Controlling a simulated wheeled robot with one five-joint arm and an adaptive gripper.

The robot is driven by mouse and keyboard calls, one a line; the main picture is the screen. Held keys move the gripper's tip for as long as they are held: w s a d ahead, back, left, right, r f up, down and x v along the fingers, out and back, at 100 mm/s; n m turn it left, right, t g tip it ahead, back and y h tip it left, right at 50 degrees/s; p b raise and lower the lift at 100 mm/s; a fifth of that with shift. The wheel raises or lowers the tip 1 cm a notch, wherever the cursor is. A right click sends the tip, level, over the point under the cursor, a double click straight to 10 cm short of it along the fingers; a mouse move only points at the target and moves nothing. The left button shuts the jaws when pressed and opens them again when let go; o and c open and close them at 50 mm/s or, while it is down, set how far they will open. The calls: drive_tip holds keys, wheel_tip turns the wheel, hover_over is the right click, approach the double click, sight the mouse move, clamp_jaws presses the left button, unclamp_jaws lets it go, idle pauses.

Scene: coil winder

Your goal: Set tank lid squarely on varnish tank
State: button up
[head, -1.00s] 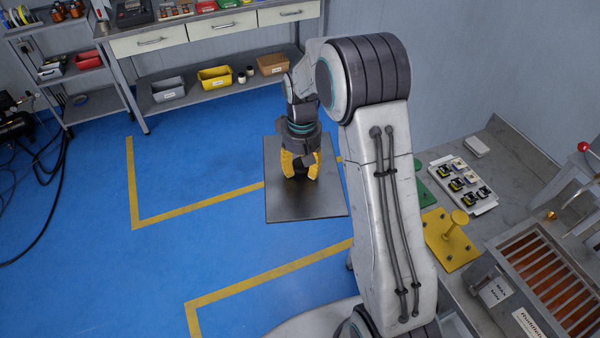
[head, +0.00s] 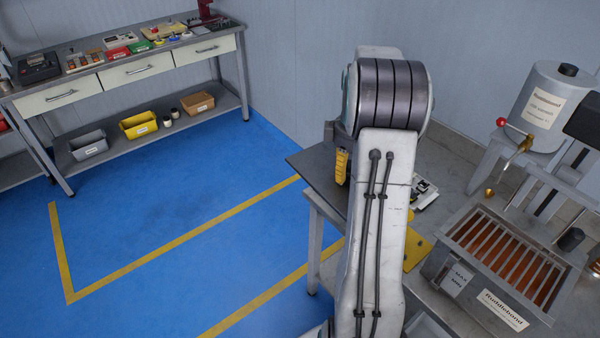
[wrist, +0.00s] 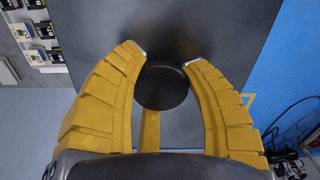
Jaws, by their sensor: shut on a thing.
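The tank lid, a flat dark grey plate with a round black knob, shows in the head view (head: 312,170) mostly behind my arm. In the wrist view the lid (wrist: 222,45) spreads below my gripper (wrist: 166,62), whose yellow fingers are shut around the knob (wrist: 162,87). In the head view one yellow finger of my gripper (head: 342,166) shows beside my arm. The varnish tank (head: 440,262) is an open grey box at the lower right of the head view, with slats across an orange-brown inside. The held lid is left of the tank and apart from it.
A grey dispenser (head: 548,105) with a red-knobbed lever stands behind the tank. A yellow fixture plate (head: 418,250) and a white tray (head: 426,192) lie on the bench, partly hidden by my arm. A drawer bench (head: 130,70) stands at the back left; blue floor is open between.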

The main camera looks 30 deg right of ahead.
drive_tip(key=s+d, duration=0.2)
drive_tip(key=s+d+r+p, duration=0.1)
drive_tip(key=s+d, duration=0.5)
drive_tip(key=shift+d+r+p, duration=0.2)
drive_tip(key=shift+r+p, duration=0.15)
drive_tip(key=shift+r, duration=0.05)
drive_tip(key=s+d+r+p, duration=0.1)
drive_tip(key=s+d, duration=0.3)
drive_tip(key=s, duration=0.5)
drive_tip(key=s+d+r+p, duration=0.1)
drive_tip(key=s+d, duration=0.3)
drive_tip(key=s, duration=0.5)
drive_tip(key=shift+d+p, duration=0.4)
drive_tip(key=shift+p, duration=0.25)
drive_tip(key=shift+n, duration=0.3)
drive_tip(key=s, duration=0.3)
drive_tip(key=s+p, duration=0.1)
drive_tip(key=s, duration=0.2)
drive_tip(key=s+d+r, duration=0.1)
drive_tip(key=s, duration=0.3)
drive_tip(key=shift+s+f, duration=0.15)
drive_tip(key=shift+s, duration=0.05)
drive_tip(key=b, duration=0.5)
hover_over(506, 254)
drive_tip(key=shift+f, duration=3.45)
drive_tip(key=shift+f+b, duration=0.8)
drive_tip(key=shift+f, duration=0.1)
